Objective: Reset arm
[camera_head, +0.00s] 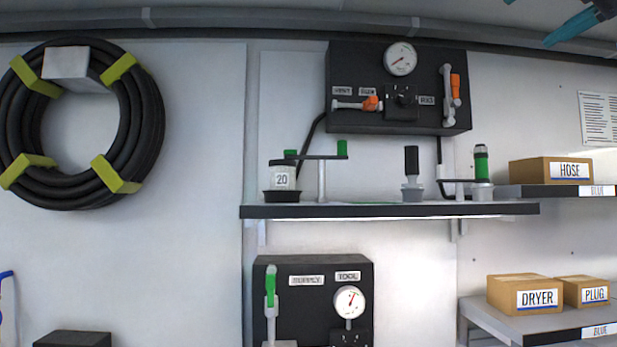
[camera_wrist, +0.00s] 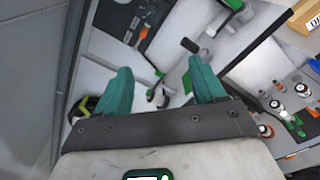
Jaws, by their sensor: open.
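My gripper (camera_wrist: 160,72) shows in the wrist view as two teal fingers spread well apart on a dark bracket. It is open, and nothing is held between the fingers. In the head view, teal finger parts of my gripper (camera_head: 541,18) show at the top right corner, high above the shelves and partly cut off by the frame edge. The rest of my arm is mostly out of the head view.
A wall shelf (camera_head: 390,211) holds a cup labelled 20 (camera_head: 282,178) and fittings. A gauge panel (camera_head: 398,88) hangs above, a SUPPLY/TOOL panel (camera_head: 312,300) below. A hose coil (camera_head: 140,110) hangs left. HOSE (camera_head: 551,171), DRYER (camera_head: 524,293) and PLUG (camera_head: 584,290) boxes stand right.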

